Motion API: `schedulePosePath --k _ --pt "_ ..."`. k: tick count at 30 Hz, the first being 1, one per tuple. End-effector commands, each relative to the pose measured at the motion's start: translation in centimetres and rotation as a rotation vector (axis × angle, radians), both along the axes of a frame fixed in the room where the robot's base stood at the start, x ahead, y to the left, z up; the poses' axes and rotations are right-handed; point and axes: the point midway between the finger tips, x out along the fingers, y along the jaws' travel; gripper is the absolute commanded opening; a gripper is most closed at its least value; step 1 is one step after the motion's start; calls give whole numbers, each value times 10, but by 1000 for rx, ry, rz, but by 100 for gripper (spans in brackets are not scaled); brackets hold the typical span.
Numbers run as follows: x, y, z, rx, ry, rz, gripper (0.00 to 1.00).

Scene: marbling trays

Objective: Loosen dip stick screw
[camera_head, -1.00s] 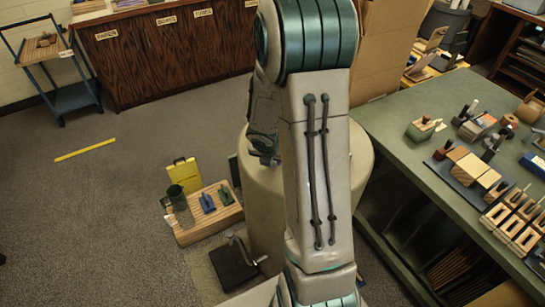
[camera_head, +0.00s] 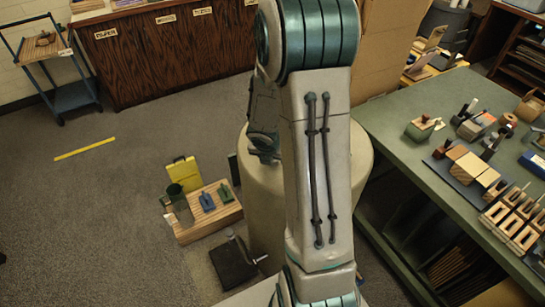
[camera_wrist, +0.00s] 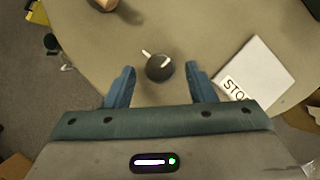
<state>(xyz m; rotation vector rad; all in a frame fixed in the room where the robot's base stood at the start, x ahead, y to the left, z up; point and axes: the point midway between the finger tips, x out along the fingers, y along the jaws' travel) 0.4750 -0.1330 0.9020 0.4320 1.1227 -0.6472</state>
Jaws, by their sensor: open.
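A dark round knob (camera_wrist: 158,69) with a thin pale pin across its top sits on the beige round top (camera_wrist: 225,35) in the wrist view. It may be the dip stick screw, but I cannot tell for sure. My gripper (camera_wrist: 160,72) is open, with one blue finger on each side of the knob and a visible gap to each. Whether the fingers are level with it or above it is unclear. In the head view my arm hides the gripper and the knob; only part of the beige round stand (camera_head: 355,165) shows.
A white card lettered "STO" (camera_wrist: 262,72) lies right of the knob. A wooden piece (camera_wrist: 101,4) is at the top edge. In the head view, a green table (camera_head: 400,105) with tools stands right, and a wooden slatted board (camera_head: 215,222) lies left on the floor.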

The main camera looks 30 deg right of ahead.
Motion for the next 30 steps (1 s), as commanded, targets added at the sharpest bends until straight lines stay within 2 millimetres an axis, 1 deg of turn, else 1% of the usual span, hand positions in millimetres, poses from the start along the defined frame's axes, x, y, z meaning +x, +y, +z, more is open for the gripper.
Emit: schedulePosePath --k 1,5,6,12,16,21,30 --pt "-1 1 9 0 -2 -1 50" --pt "-8 7 34 0 -3 -1 50" --pt "-10 10 43 -1 -5 -1 50" --pt "-24 22 86 -1 -3 -1 50" --pt "-31 28 106 -1 -2 0 50" --pt "-36 33 121 -1 -1 0 50" --pt "-38 34 123 0 0 0 50"
